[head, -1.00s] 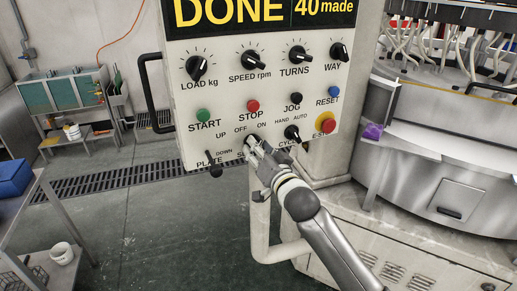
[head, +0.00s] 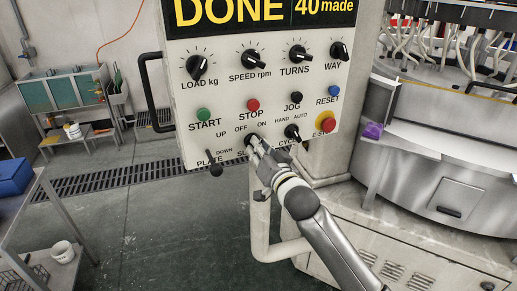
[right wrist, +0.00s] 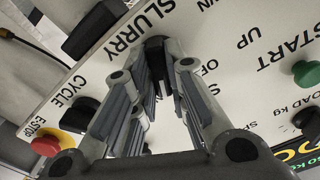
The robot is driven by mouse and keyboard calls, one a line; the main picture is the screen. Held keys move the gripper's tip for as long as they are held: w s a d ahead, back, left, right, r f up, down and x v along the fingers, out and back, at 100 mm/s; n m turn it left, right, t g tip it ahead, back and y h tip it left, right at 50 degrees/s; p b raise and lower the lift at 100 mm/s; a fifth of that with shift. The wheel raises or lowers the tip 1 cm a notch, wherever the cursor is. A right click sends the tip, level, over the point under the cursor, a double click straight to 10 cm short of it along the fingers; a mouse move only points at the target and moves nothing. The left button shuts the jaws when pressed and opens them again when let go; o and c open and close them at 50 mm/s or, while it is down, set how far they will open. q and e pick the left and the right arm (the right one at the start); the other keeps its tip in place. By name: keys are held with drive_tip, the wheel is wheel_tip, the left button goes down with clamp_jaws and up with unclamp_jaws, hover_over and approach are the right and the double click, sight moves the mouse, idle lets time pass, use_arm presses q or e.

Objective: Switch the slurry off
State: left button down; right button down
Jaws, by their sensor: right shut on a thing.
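The white control panel (head: 222,118) faces me. Its slurry switch is a small black knob (head: 249,140) below the OFF and ON marks, with the SLURRY label mostly hidden by my gripper. My right gripper (head: 254,147) reaches it from the lower right and is shut on it. In the right wrist view the black knob (right wrist: 157,52) sits between the fingertips (right wrist: 163,78), beside the word SLURRY. Which mark the knob points to cannot be told. My left gripper is not in view.
Close by are the plate lever (head: 214,168), the cycle knob (head: 292,133), the red stop button (head: 253,105), the green start button (head: 203,115) and the red E-stop (head: 327,121). A black handle (head: 150,95) juts from the panel's left side.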

drive_tip(key=n+p, duration=0.2)
drive_tip(key=n, duration=0.9)
drive_tip(key=shift+p, duration=0.35)
drive_tip(key=shift+n, duration=0.3)
drive_tip(key=c, duration=1.4)
unclamp_jaws()
drive_tip(key=shift+c, duration=0.2)
drive_tip(key=shift+s, duration=0.1)
drive_tip(key=v, duration=1.2)
drive_tip(key=shift+f, duration=0.1)
